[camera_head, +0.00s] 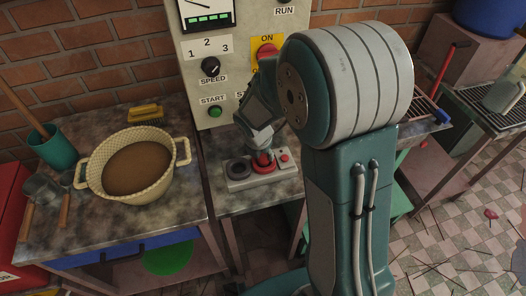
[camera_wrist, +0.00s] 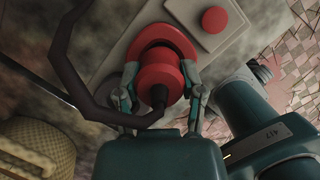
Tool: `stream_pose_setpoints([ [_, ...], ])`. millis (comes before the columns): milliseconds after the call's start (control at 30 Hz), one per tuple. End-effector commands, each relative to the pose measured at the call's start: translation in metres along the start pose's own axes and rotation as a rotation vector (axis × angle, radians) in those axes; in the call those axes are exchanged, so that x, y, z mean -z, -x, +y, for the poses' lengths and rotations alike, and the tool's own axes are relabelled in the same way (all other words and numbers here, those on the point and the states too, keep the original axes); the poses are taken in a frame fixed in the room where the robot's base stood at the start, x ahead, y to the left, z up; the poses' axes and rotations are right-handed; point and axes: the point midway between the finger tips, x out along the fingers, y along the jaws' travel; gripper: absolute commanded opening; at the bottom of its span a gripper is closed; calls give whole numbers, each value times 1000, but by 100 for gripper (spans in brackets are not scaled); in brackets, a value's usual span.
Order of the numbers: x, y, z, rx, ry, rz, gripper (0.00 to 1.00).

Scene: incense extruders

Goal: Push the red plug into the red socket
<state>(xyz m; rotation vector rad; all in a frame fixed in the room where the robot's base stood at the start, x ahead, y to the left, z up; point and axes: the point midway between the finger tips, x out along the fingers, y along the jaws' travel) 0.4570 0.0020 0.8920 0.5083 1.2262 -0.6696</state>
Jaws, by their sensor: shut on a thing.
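The red plug (camera_wrist: 158,82) is held between the two fingers of my gripper (camera_wrist: 160,76), a dark cable running from its back. Beyond it in the wrist view is the red socket (camera_wrist: 176,38), a round red ring on a grey panel (camera_wrist: 122,50). The plug lines up closely with the ring, overlapping it; how deep it sits I cannot tell. In the head view, my gripper (camera_head: 258,140) points down over the panel, with the plug (camera_head: 262,157) at the red socket (camera_head: 264,168). My arm hides part of this view.
A dark round socket (camera_head: 238,168) sits left of the red one, and a small red button (camera_head: 284,157) right of it. A control cabinet (camera_head: 203,60) stands behind. A basket-like pot (camera_head: 140,188) stands on the left table. The cable (camera_wrist: 68,70) loops left.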

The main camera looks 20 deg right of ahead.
Motion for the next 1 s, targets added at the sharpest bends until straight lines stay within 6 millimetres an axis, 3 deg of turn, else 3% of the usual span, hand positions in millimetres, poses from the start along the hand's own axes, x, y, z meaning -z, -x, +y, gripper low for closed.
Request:
stream_pose_setpoints([
  [367, 2, -7, 0, 0, -1, 1, 4],
  [400, 2, -7, 0, 0, -1, 1, 60],
  [467, 2, -6, 0, 0, -1, 0, 87],
  [500, 2, -6, 0, 0, -1, 0, 91],
  [1000, 1, 2, 1, -2, 0, -2, 91],
])
